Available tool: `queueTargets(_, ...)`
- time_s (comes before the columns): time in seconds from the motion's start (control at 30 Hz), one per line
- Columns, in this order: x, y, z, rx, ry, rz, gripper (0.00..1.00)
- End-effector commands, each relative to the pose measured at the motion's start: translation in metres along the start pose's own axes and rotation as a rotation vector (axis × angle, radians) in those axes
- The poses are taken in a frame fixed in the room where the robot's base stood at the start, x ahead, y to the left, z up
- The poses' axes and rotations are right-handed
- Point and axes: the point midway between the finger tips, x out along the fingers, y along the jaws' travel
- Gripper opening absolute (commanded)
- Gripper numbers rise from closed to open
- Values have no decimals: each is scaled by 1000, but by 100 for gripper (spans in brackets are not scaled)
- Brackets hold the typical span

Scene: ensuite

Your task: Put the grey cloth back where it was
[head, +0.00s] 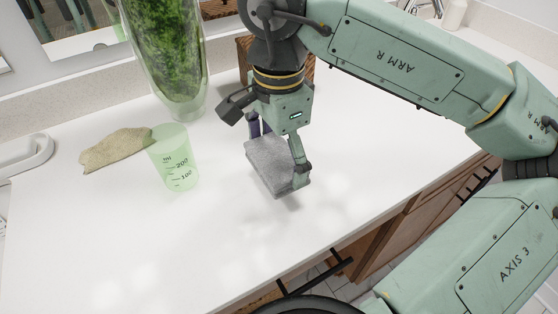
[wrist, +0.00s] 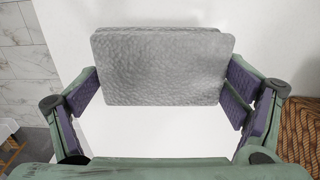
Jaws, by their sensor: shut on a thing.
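The grey cloth (head: 272,164) is a folded, textured block in the head view, at the middle of the white counter. My gripper (head: 278,155) is shut on it from above, with one finger at each side. In the wrist view the cloth (wrist: 163,68) spans the gap between the purple-padded fingers of my gripper (wrist: 163,92). The cloth is slightly tilted in the head view. I cannot tell whether its underside touches the counter.
A green translucent measuring cup (head: 174,160) and a beige cloth (head: 112,150) are to the left on the counter (head: 130,240). A tall glass vase with greenery (head: 170,60) stands behind. A brown woven basket (wrist: 300,128) is close at right in the wrist view. The counter front is clear.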

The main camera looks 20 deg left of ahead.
Motion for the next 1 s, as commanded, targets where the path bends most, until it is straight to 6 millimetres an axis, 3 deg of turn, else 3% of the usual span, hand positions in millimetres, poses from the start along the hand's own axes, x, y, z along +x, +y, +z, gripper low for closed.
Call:
queueTargets(0.3, 33, 0, 0, 0, -1, 1, 65)
queueTargets(0.67, 39, 0, 0, 1, 0, 0, 65)
queueTargets(0.7, 39, 0, 0, 1, 0, 0, 92)
queueTargets(0.83, 38, 0, 0, 1, 0, 0, 100)
queueTargets(1.0, 37, 0, 0, 1, 0, 0, 100)
